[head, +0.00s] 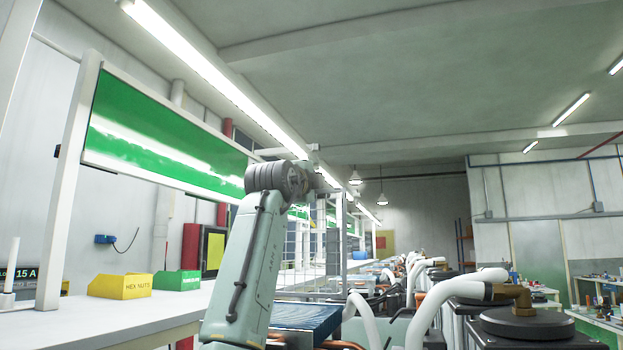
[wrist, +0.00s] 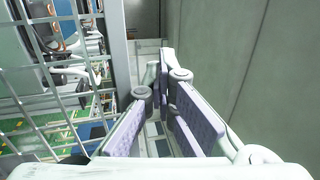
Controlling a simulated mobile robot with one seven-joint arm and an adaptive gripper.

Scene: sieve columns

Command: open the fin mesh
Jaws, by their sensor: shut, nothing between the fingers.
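A white wire mesh panel with a pale upright frame bar fills the left of the wrist view (wrist: 65,98); I take it for the fin mesh. A wire grid also shows in the head view (head: 299,246), partly hidden behind my arm; I cannot tell whether it is the same panel. My gripper (wrist: 160,90), with its purple-grey finger pads, is shut and empty, to the right of the mesh frame bar and apart from it as far as I can tell. My gripper is not clearly visible in the head view.
A yellow hex nuts bin (head: 121,286) and a green bin (head: 177,283) stand on the white bench (head: 110,318) at left. Black machines with white hoses (head: 455,292) line the right. A plain grey wall (wrist: 255,70) is right of my gripper.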

